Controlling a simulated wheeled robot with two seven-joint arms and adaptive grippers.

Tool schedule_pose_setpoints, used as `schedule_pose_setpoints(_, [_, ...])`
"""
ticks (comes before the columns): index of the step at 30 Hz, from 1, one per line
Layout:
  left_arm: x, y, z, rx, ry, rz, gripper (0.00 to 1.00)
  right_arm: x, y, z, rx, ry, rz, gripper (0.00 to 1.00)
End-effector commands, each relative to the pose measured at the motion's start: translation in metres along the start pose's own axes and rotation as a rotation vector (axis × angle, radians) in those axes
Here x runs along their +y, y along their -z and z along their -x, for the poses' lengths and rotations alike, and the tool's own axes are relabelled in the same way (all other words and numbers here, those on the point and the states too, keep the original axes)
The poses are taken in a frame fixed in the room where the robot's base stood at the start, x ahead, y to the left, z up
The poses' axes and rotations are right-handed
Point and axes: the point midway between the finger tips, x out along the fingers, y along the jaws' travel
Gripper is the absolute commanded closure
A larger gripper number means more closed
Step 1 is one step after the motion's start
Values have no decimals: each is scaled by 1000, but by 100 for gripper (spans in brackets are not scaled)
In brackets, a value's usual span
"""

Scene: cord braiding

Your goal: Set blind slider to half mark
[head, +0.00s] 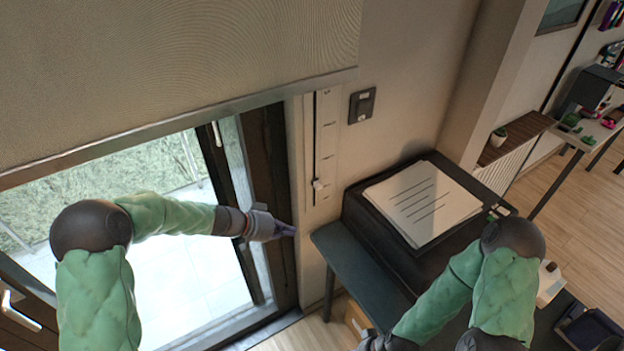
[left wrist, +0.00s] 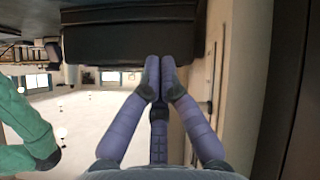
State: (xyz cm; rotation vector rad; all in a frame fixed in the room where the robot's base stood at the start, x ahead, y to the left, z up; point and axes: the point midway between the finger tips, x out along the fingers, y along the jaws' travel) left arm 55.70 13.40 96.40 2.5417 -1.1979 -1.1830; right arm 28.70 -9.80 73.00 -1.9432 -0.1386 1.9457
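A white slider panel (head: 327,140) with a dark vertical slot and several short marks is on the wall beside the window. Its small pale knob (head: 318,184) sits in the lower part of the slot. The blind (head: 180,65) hangs over the upper part of the window. My left gripper (head: 292,231) is below and left of the knob, apart from it. In the left wrist view its purple fingers (left wrist: 160,72) meet at their tips with nothing visible between them. My right gripper (head: 372,343) is partly cut off at the bottom edge, and its fingers cannot be made out.
A dark switch plate (head: 362,105) is right of the panel. A black box (head: 385,235) with printed paper (head: 424,204) stands on a dark table (head: 350,262) close to the wall. The window frame (head: 270,190) is just left of the panel.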

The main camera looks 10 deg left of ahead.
Motion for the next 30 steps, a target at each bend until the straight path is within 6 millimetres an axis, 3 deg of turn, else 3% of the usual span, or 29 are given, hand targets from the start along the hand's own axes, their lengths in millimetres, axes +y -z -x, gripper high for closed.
schedule_pose_setpoints(1, [-1, 33, 16, 83, -3, -77, 100, 0, 0, 1, 0, 0, 0, 55])
schedule_pose_setpoints(3, [1, 70, 35, 188, -9, -181, 100, 0, 0, 1, 0, 0, 0, 55])
schedule_pose_setpoints(6, [5, 112, 60, 311, -2, -307, 100, 0, 0, 1, 0, 0, 0, 55])
schedule_pose_setpoints(9, [9, 137, 78, 390, 8, -390, 100, 0, 0, 1, 0, 0, 0, 55])
schedule_pose_setpoints(12, [11, 149, 85, 427, 14, -431, 100, 0, 0, 1, 0, 0, 0, 55])
schedule_pose_setpoints(17, [12, 155, 76, 433, 14, -437, 100, -1, 0, 2, 0, 0, 0, 55])
schedule_pose_setpoints(30, [19, 187, 4, 429, 13, -437, 100, -1, 0, 3, 0, 0, 0, 55])
